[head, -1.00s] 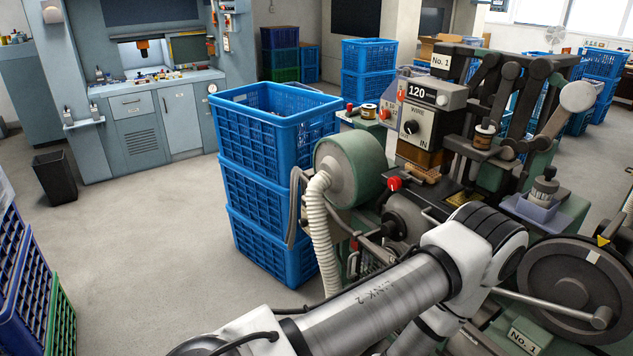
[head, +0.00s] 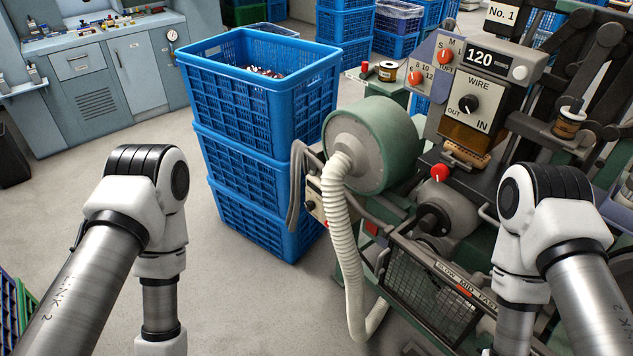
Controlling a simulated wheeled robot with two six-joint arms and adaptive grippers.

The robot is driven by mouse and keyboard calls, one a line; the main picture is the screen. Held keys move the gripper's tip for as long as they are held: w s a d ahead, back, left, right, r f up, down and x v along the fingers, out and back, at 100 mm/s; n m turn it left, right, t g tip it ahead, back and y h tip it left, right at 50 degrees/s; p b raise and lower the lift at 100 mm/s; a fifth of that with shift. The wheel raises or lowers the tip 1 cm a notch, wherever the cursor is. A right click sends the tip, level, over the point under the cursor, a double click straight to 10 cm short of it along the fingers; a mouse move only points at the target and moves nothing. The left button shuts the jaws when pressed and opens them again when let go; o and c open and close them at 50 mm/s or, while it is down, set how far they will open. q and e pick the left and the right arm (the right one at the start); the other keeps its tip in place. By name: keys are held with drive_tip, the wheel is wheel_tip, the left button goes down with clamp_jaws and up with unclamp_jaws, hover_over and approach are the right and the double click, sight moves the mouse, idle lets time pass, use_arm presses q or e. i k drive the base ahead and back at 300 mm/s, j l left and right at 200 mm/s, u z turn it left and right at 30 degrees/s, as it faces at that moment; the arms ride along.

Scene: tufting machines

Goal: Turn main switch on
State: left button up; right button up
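The tufting machine marked No. 1 (head: 381,143) stands at the right, with a green round housing and a pale ribbed hose (head: 340,235). A small beige switch box (head: 313,190) with a dark part on its face sits left of the hose, partly hidden. I cannot tell for certain that it is the main switch. A panel with a WIRE OUT/IN knob (head: 467,104) and a 120 display (head: 480,59) is higher up. A red knob (head: 439,173) sits lower on the machine. Both grippers are out of view; only my arm links show, left and right.
A stack of blue crates (head: 262,120) stands just left of the machine. A wire-mesh guard (head: 425,300) marked SLOW, MID, FAST is low in front. A blue-grey cabinet (head: 95,75) is at the back left. The floor between cabinet and crates is clear.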

sight(310, 204)
drive_tip(key=i+j+z, duration=0.15)
drive_tip(key=j+z, duration=0.25)
drive_tip(key=j, duration=0.25)
drive_tip(key=j+z, duration=0.45)
drive_tip(key=j, duration=0.25)
